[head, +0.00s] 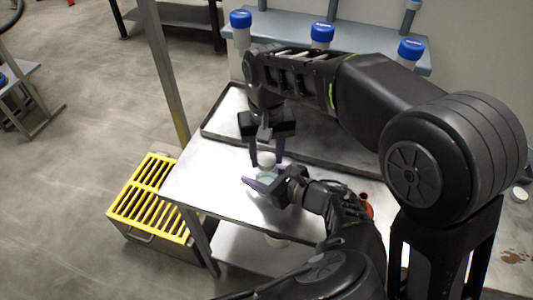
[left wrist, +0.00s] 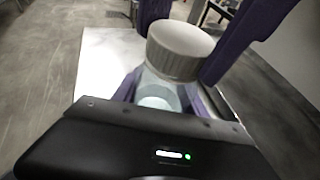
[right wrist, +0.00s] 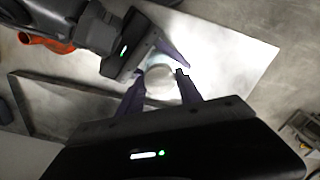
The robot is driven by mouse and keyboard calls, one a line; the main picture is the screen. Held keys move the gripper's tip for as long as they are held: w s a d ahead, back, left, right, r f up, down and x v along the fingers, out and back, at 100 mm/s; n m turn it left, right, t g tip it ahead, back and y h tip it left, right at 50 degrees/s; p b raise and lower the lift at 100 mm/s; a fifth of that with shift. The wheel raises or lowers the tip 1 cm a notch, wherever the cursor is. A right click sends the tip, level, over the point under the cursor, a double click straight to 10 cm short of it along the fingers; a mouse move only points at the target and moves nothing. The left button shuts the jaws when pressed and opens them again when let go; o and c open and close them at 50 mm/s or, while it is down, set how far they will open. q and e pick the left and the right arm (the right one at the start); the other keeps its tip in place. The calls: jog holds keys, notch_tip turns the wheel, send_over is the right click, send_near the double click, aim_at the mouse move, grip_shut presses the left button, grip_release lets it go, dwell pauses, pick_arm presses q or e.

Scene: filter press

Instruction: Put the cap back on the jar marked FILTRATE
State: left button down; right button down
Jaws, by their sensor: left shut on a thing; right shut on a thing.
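A clear jar (left wrist: 160,90) stands upright over the metal table, and its pale blue-white body also shows in the head view (head: 262,178). My left gripper (head: 258,181) is shut on the jar from the side. A ribbed off-white cap (left wrist: 180,52) sits at the jar's mouth; it also shows in the head view (head: 266,159). My right gripper (head: 267,160) points down from above and is shut on the cap. The cap looks level with the jar's top, but I cannot tell whether it is seated. No jar marking is readable.
A dark tray (head: 222,138) lies along the table's back. A yellow-slatted bin (head: 150,196) stands on the floor left of the table (head: 200,182). An orange-red object (head: 366,205) is right of my grippers. Several blue-capped cylinders (head: 240,38) stand behind on a shelf.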

jog(key=m, duration=0.6)
jog(key=c, duration=0.7)
grip_release()
notch_tip(320, 180, up, 8)
jog(key=shift+f, duration=0.25)
pick_arm(q)
jog(key=c, duration=0.5)
grip_release()
jog(key=shift+r, duration=0.15)
pick_arm(e)
jog(key=shift+r, duration=0.1)
